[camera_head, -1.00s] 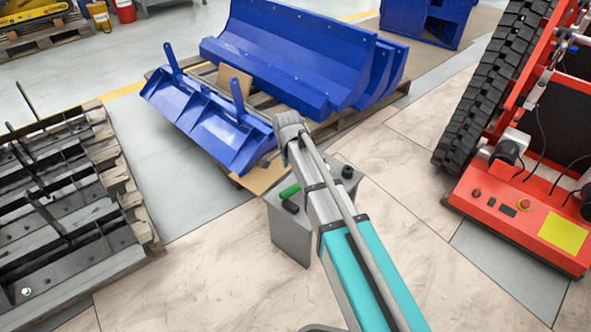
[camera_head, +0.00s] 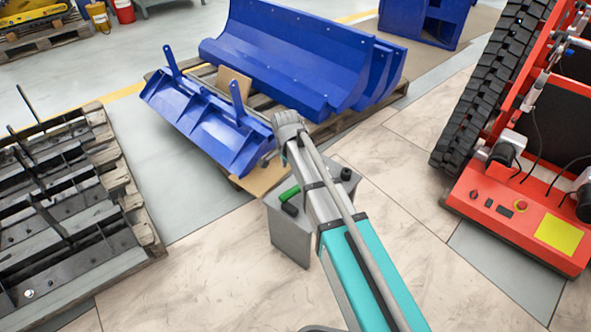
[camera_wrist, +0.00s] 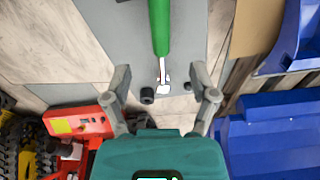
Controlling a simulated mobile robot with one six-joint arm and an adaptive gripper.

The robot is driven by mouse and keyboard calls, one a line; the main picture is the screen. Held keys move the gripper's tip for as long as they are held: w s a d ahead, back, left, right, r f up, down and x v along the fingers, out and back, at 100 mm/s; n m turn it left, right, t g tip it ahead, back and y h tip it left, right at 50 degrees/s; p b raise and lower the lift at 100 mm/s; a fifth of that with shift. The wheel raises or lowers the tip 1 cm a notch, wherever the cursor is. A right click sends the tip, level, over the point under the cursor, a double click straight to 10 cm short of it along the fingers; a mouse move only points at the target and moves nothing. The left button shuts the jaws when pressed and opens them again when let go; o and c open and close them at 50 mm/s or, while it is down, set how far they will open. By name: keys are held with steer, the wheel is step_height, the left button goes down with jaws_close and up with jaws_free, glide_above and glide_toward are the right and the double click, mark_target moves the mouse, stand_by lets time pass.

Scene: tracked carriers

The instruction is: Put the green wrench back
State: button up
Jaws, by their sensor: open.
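The green wrench (camera_head: 289,193) shows as a short green piece on top of a grey box (camera_head: 291,240), left of my arm. In the wrist view the wrench's green handle (camera_wrist: 159,25) runs down from the top edge and ends in a small bright metal end. The grey box top (camera_wrist: 105,25) lies under it. My gripper (camera_wrist: 160,72) is open and empty, its fingers left and right of the wrench's line in the picture. I cannot tell the height between them.
Black knobs (camera_head: 346,173) stand on the box, one also in the wrist view (camera_wrist: 147,95). Blue metal parts (camera_head: 215,125) on pallets lie behind, a red tracked carrier (camera_head: 515,220) at right, a pallet of dark metal parts (camera_head: 70,225) at left. Floor in front is clear.

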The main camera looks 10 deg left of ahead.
steer(key=s+d+n, duration=0.2)
steer(key=s+d, duration=0.2)
steer(key=d, duration=0.7)
steer(key=s+d+n, duration=0.3)
steer(key=s+d, duration=0.1)
steer(key=d, duration=0.7)
steer(key=s+d+n, duration=0.2)
steer(key=s+d, duration=0.2)
steer(key=d, duration=0.8)
steer(key=shift+s+n+g, duration=0.3)
steer(key=shift+g, duration=0.1)
step_height(320, 180, up, 44)
steer(key=p, duration=4.3)
steer(key=shift+f+p, duration=0.25)
steer(key=shift+p, duration=0.05)
